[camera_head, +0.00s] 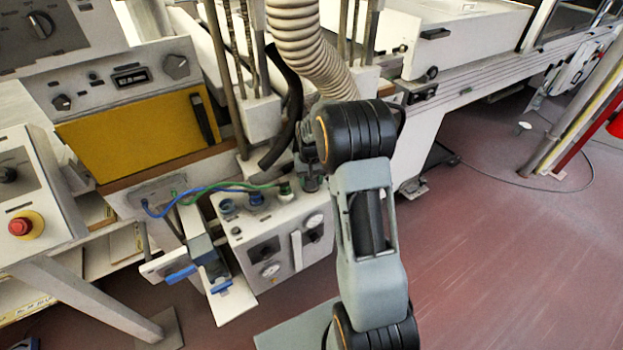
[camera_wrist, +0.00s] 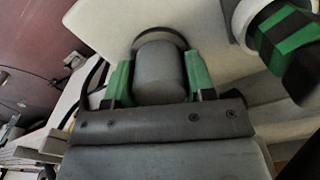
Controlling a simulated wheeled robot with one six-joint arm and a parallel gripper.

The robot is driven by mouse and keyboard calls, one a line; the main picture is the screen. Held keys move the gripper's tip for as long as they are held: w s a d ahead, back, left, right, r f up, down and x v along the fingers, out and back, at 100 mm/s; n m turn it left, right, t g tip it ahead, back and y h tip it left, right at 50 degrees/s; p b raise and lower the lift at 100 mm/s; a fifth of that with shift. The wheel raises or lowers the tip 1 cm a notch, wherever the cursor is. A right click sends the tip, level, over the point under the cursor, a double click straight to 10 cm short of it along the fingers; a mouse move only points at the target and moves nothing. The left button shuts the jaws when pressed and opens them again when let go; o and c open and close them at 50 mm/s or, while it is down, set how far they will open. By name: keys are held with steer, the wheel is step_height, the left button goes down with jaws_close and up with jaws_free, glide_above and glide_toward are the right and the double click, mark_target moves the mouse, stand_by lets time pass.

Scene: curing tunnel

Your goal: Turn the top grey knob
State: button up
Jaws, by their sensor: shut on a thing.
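A grey cylindrical knob (camera_wrist: 160,68) with a dark ring at its base stands on a pale surface in the wrist view. My gripper (camera_wrist: 158,84) has one green-lined finger on each side of the knob and is shut on it. Its turning angle cannot be read, as no mark shows on it. In the head view my arm reaches to the top of a pale control box (camera_head: 285,245), and the gripper and this knob are largely hidden there.
A green-and-black fitting (camera_wrist: 288,40) is close to the right of the gripper. Blue and green hoses (camera_head: 225,188) run to fittings on the box top. A ribbed duct (camera_head: 308,50) hangs beside my arm. Open red floor (camera_head: 480,270) lies to the right.

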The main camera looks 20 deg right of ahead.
steer(key=shift+m, duration=0.4)
steer(key=o, duration=0.9)
steer(key=shift+r, duration=0.1)
steer(key=shift+r, duration=3.7)
steer(key=shift+w, duration=0.1)
